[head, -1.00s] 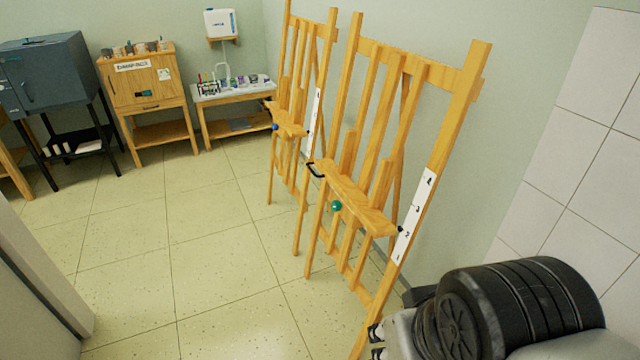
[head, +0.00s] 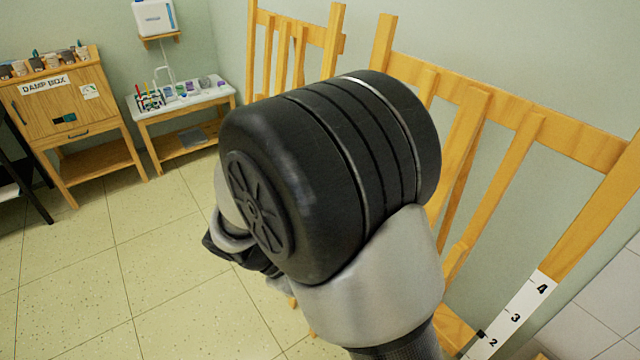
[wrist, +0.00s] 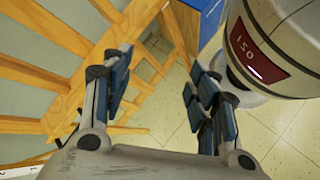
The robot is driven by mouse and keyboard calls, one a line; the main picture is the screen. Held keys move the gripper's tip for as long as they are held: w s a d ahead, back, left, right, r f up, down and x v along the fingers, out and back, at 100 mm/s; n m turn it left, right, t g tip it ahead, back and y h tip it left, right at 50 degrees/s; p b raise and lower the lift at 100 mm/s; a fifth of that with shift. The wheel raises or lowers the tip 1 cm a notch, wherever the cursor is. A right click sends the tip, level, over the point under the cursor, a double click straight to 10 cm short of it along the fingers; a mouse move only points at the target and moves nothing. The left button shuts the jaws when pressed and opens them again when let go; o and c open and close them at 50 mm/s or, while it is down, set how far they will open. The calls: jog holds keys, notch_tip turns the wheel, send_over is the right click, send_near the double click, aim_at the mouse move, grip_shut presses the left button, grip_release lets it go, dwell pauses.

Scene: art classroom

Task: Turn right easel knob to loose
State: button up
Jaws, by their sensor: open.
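The nearer, right easel (head: 590,225) is pale wood with a white numbered scale strip (head: 515,317) on its right upright. My arm covers much of its middle and lower left in the head view, and its green knob is hidden. Wooden bars that look like this easel (wrist: 75,95) fill the left of the wrist view, beside my left finger. My gripper (wrist: 162,75) is open, its dark padded fingers wide apart with nothing between them. No knob shows in the wrist view.
The other easel (head: 335,50) stands behind. A damp box cabinet (head: 60,105) and a low supply table (head: 205,105) stand at the back left. Tiled floor (head: 150,265) is clear at left. A white cylinder with a red label (wrist: 285,45) is close at right in the wrist view.

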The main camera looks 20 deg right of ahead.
jog(key=w+a+f+n+t+h+p, duration=0.15)
jog(key=f+n+t+h, duration=0.45)
jog(key=f, duration=0.6)
jog(key=w+a+f+n+t+h, duration=0.15)
jog(key=f+n+t, duration=0.25)
jog(key=f+n, duration=0.55)
jog(key=w+d+f+m+b, duration=0.1)
jog(key=w+d, duration=0.2)
jog(key=d, duration=0.4)
jog(key=w+d+m+b, duration=0.1)
jog(key=w+d, duration=0.2)
jog(key=d, duration=0.5)
jog(key=shift+w+d+f+h+b, duration=0.2)
jog(key=shift+d+f+h+b, duration=0.1)
jog(key=shift+f+h+b, duration=0.05)
jog(key=c, duration=1.1)
jog(key=shift+o, duration=0.2)
